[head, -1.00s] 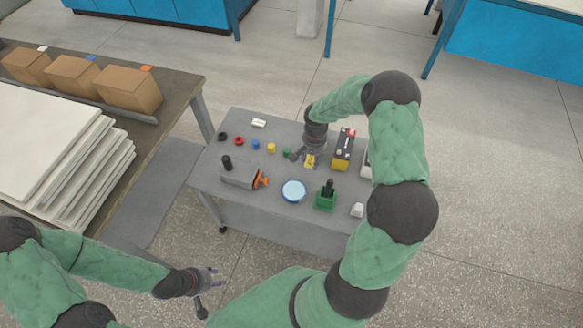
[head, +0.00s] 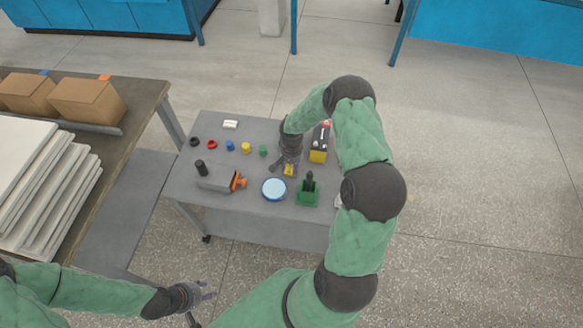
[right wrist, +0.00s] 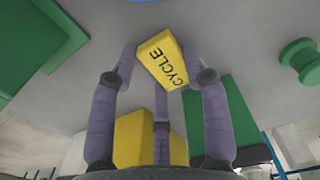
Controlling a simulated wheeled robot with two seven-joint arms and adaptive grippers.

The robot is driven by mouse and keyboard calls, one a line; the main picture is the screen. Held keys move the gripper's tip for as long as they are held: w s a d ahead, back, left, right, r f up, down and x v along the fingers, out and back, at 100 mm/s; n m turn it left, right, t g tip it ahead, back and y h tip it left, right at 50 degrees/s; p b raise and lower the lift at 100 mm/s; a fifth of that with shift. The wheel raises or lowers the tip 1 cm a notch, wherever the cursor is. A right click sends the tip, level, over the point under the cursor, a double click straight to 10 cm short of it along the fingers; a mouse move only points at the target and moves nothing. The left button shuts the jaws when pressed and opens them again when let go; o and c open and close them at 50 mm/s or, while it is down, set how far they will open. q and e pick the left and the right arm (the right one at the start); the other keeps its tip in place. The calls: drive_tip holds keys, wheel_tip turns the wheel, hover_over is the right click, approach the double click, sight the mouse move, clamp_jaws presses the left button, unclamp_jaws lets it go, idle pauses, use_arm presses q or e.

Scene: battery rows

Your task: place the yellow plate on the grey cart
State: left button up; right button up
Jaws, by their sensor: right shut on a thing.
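The yellow plate (head: 290,170), with dark "CYCLE" lettering in the right wrist view (right wrist: 162,62), is between the fingers of my right gripper (right wrist: 160,52). My right gripper (head: 289,163) is shut on the plate, over the middle of the grey cart (head: 270,225). Whether the plate touches the cart top or is a little above it, I cannot tell. My left gripper (head: 203,292) is low at the left, away from the cart and apparently open and empty.
A black and yellow battery (head: 319,148) stands right of the plate, and a green holder (head: 308,194) stands in front of it. A workbench (head: 146,100) stands left.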

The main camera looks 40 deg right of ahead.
drive_tip(key=shift+f, duration=0.15)
drive_tip(key=o, duration=0.9)
